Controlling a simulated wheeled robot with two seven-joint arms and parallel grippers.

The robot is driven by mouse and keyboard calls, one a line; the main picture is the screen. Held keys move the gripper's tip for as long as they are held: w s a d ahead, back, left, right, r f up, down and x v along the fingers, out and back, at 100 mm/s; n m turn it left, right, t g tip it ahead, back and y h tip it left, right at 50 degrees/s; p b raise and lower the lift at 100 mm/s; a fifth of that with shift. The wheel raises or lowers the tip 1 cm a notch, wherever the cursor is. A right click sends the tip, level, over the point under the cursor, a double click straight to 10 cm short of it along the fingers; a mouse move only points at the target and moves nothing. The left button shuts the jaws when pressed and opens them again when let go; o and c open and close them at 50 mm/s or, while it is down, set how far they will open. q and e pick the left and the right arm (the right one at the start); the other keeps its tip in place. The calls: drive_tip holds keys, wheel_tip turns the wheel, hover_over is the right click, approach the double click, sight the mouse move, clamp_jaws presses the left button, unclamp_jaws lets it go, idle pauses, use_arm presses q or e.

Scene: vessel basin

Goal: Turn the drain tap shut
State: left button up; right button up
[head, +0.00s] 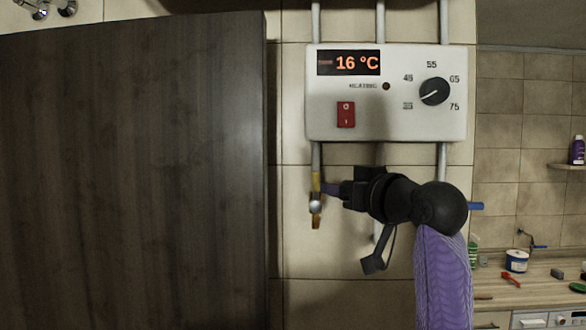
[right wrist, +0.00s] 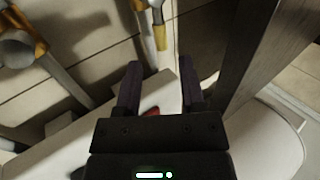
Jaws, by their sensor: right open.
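A white water heater (head: 420,120) hangs on the tiled wall with pipes below it. Its left pipe carries a brass tap (head: 316,222) with a round silver part on its front. The tap also shows at the top of the right wrist view (right wrist: 160,36). I cannot tell from its look whether this is the drain tap. My right gripper (head: 332,188) is beside the tap, on its right, in the head view. Its two dark fingers (right wrist: 162,75) are apart with nothing between them. I cannot tell whether a fingertip touches the tap. My left gripper is not in view.
A tall dark cabinet (head: 140,170) stands close on the left. A blue handle (head: 477,206) shows by the right pipe, behind my right arm. Another brass fitting (right wrist: 37,46) is at the upper left of the right wrist view. A counter (head: 535,285) with small items is at right.

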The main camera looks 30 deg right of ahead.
sight(318, 183)
drive_tip(key=w+p, duration=0.1)
drive_tip(key=w, duration=0.1)
drive_tip(key=w+p, duration=0.1)
drive_tip(key=w, duration=0.1)
drive_tip(key=w+p, duration=0.1)
drive_tip(key=w, duration=0.2)
drive_tip(key=shift+a+r, duration=0.1)
drive_tip(key=shift+a, duration=0.2)
drive_tip(key=shift+w, duration=0.1)
drive_tip(key=shift+d, duration=0.25)
drive_tip(key=shift+a, duration=0.15)
drive_tip(key=shift+c, duration=1.3)
clamp_jaws()
